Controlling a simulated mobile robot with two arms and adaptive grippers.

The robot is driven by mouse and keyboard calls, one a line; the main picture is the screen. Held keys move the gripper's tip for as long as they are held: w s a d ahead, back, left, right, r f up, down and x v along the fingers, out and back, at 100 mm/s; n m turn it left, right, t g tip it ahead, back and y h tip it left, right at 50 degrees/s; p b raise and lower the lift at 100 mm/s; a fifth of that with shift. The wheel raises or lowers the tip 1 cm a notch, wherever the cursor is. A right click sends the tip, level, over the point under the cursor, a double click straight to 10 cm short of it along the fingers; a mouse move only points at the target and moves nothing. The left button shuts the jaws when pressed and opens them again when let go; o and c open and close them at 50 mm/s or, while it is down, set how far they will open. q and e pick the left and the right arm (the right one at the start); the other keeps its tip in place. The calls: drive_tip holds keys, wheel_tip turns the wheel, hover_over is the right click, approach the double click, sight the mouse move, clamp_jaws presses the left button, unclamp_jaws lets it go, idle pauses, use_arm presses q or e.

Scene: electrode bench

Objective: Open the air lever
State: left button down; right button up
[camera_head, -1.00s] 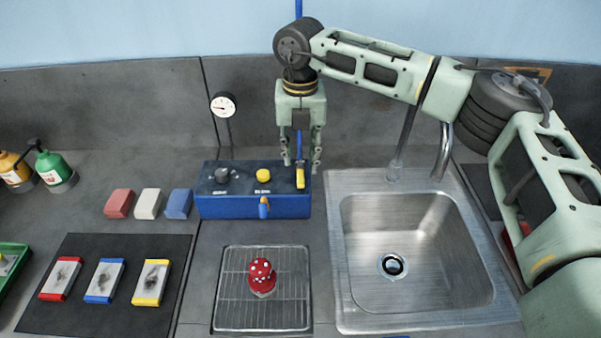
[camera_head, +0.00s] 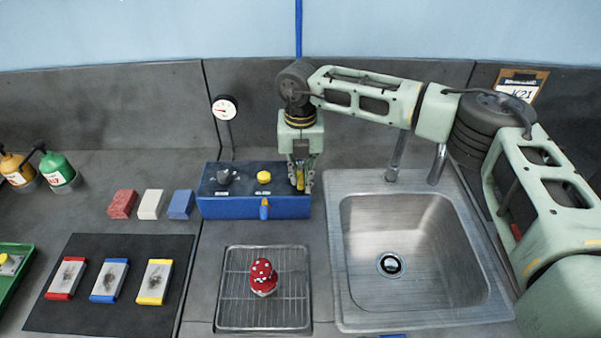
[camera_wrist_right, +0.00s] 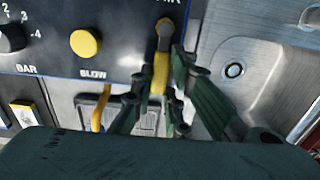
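The air lever (camera_head: 300,182) is a yellow handle at the right end of the blue control box (camera_head: 238,208). In the right wrist view the yellow lever (camera_wrist_right: 161,72) runs from a grey pivot down between my fingers. My right gripper (camera_head: 302,186) points down over the lever and partly hides it. Its dark green fingers (camera_wrist_right: 160,90) stand on either side of the lever. Whether they press on it is unclear. My left gripper is not in view.
The box also carries a yellow button (camera_head: 264,177), a dark knob (camera_head: 224,178) and a front yellow tap (camera_head: 264,209). A gauge (camera_head: 225,108) stands behind. A sink (camera_head: 352,300) is to the right. A red dotted object (camera_head: 263,275) sits on a wire rack (camera_head: 232,312) in front.

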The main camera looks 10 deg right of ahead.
clamp_jaws()
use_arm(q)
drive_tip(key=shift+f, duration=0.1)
